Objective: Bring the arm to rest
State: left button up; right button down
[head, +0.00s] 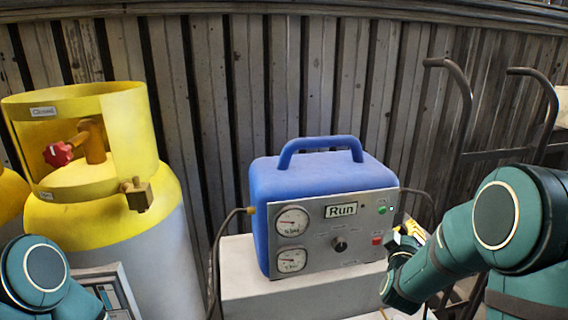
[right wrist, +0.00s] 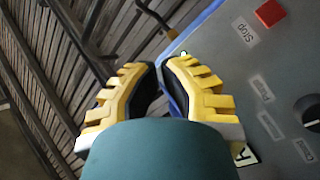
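My right arm reaches in from the right in the head view. Its yellow gripper (head: 408,240) is beside the right end of the blue machine (head: 322,175), partly hidden by the wrist. In the right wrist view the two yellow fingers (right wrist: 159,68) come together at their tips with nothing held between them. The machine's grey panel has a green button (head: 382,210), a red button (head: 377,240), a dark knob (head: 340,244) and a sign reading "Run" (head: 341,210). The red button (right wrist: 270,12), labelled "Stop", also shows in the right wrist view. Only a link of my left arm shows.
The machine stands on a pale block (head: 300,292). A yellow-topped grey cylinder (head: 150,250) with a red valve knob (head: 58,154) stands at left. Hoses run from both machine sides. A metal hand truck (head: 466,95) stands at right before a corrugated wall (head: 250,60).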

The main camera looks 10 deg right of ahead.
jog(key=s+a+f+m+g+y, duration=0.1)
jog(key=s+a+f+g+y, duration=0.2)
jog(key=a+f, duration=0.6)
jog(key=s+a+f+m+g+y, duration=0.15)
jog(key=a+f+y, duration=0.3)
jog(key=f, duration=0.75)
jog(key=s+a+f+m+g+y, duration=0.1)
jog(key=s+a+f+g+y, duration=0.2)
jog(key=s, duration=0.6)
jog(key=s+a+f+m+g+y, duration=0.1)
jog(key=s+a+f+g+y, duration=0.2)
jog(key=s+a+f+g, duration=0.3)
jog(key=s+a+f, duration=0.3)
jog(key=s+a, duration=0.1)
jog(key=a, duration=0.2)
jog(key=shift+a+g, duration=0.2)
jog(key=shift+g, duration=0.15)
